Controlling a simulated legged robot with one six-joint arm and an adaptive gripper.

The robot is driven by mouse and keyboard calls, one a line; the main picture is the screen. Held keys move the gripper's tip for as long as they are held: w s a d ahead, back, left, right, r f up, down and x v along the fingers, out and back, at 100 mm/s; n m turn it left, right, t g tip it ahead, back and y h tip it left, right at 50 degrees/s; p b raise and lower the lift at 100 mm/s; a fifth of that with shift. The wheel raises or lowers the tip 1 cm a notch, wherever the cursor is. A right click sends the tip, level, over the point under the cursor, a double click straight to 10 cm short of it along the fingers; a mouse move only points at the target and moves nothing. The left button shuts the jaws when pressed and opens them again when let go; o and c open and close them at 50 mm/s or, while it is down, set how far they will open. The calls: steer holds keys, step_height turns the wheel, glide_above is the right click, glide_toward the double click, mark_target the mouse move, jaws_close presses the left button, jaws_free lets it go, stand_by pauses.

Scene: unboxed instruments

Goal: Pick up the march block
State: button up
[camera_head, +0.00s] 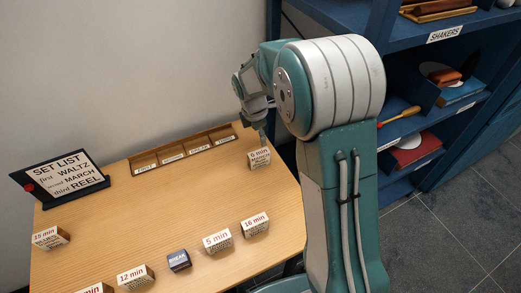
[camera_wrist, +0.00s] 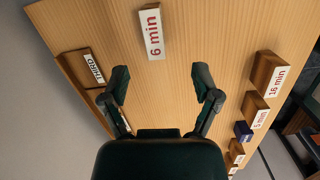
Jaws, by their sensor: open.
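Several wooden blocks with white minute labels stand on the table. The small print under the minutes is too small to read, so I cannot tell which one is the march block. One block (camera_head: 259,158) stands at the table's back right, just below my gripper (camera_head: 262,138). In the wrist view this block (camera_wrist: 152,32) reads "6 min" and lies ahead of my gripper (camera_wrist: 161,80), whose fingers are open and empty. Other blocks are 16 min (camera_head: 255,224), 5 min (camera_head: 217,241), 12 min (camera_head: 135,277) and 15 min (camera_head: 50,238). Another is cut off at the bottom edge.
A wooden tray (camera_head: 157,171) with labelled slots lies along the table's back edge. A dark blue block (camera_head: 179,260) sits among the front blocks. The table's middle is clear. Blue shelves (camera_head: 398,37) stand at right.

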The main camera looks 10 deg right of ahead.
mark_target(259, 152)
steer(key=shift+w+d+f+n, duration=0.15)
steer(key=shift+w+f+n, duration=0.25)
steer(key=shift+w+f, duration=0.25)
steer(key=shift+f, duration=0.35)
steer(key=f, duration=0.2)
steer(key=a+f, duration=0.1)
steer(key=f, duration=0.1)
steer(key=shift+f, duration=0.35)
steer(key=shift+d+f, duration=0.45)
steer(key=shift+f, duration=0.15)
steer(key=f, duration=0.3)
steer(key=shift+d+f, duration=0.2)
steer(key=shift+f, duration=0.2)
steer(key=shift+w+f, duration=0.1)
steer(key=shift+f, duration=0.25)
steer(key=shift+a, duration=0.35)
steer(key=shift+d, duration=0.25)
jaws_close()
